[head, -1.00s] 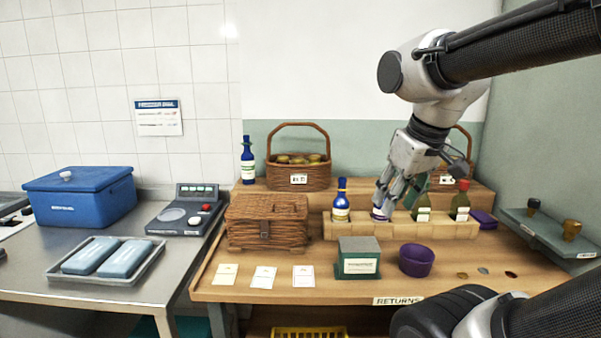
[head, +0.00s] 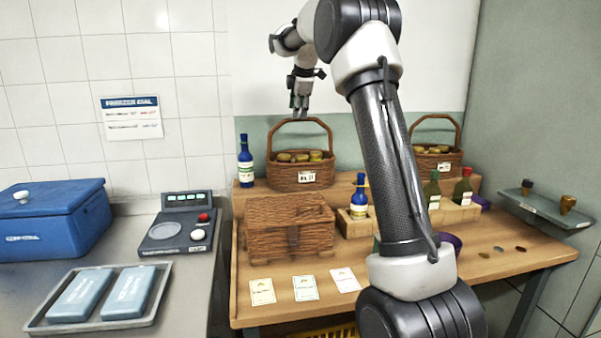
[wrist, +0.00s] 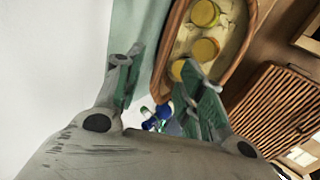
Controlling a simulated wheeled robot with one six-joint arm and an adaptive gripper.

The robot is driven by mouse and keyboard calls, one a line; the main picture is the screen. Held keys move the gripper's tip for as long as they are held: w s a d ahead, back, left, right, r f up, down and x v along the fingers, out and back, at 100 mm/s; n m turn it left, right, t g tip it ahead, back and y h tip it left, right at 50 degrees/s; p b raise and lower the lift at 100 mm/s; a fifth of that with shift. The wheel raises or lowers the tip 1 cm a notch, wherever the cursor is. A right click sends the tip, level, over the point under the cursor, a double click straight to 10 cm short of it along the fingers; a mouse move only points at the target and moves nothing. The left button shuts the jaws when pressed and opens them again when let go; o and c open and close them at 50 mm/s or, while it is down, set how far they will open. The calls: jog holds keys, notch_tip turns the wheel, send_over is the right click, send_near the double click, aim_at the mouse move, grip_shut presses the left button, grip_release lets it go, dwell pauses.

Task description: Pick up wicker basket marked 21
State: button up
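The wicker basket marked 21 (head: 318,181) stands upright on the raised back shelf of the bench. It has a tall arched handle, a white label on its front and several round yellowish-topped items inside. My gripper (head: 300,113) points down right above the top of the handle, and I cannot tell whether it touches it. In the wrist view the two fingers (wrist: 162,83) are spread with nothing visibly held between them. The basket (wrist: 168,45) shows there beyond the fingers, toward the right one, which hides part of its rim.
A blue bottle (head: 246,163) stands left of the basket. A closed wicker hamper (head: 270,242) sits in front. A second handled basket (head: 452,160) is to the right. Another blue bottle (head: 357,203) stands in a wooden rack. The wall is close behind.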

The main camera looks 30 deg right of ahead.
aim_at(297, 120)
jog(key=x, duration=0.6)
jog(key=shift+s+d, duration=0.1)
jog(key=shift+s, duration=0.05)
grip_shut()
jog(key=shift+r, duration=0.15)
